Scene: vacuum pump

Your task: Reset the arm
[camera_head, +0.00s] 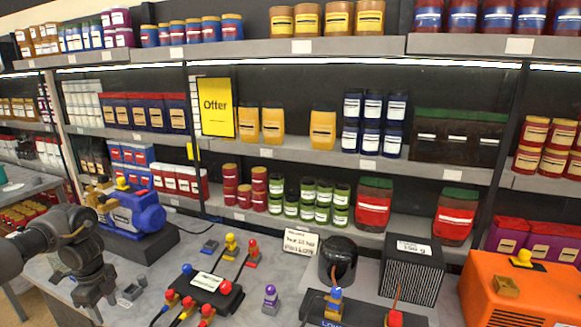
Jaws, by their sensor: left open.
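My left arm comes in from the left edge. Its dark grey left gripper (97,294) points down at the left part of the counter (165,262), open with nothing seen between its fingers. A blue pump-like machine (137,212) with brass-coloured fittings and a yellow knob stands on a dark base behind and to the right of this gripper, apart from it. My right gripper is not in view.
A dark block with coloured plugs (207,287), a purple-topped piece (270,298), a black cylinder (338,260), a ribbed black box (412,268) and an orange case (515,290) stand on the counter. Stocked shelves (300,150) rise behind.

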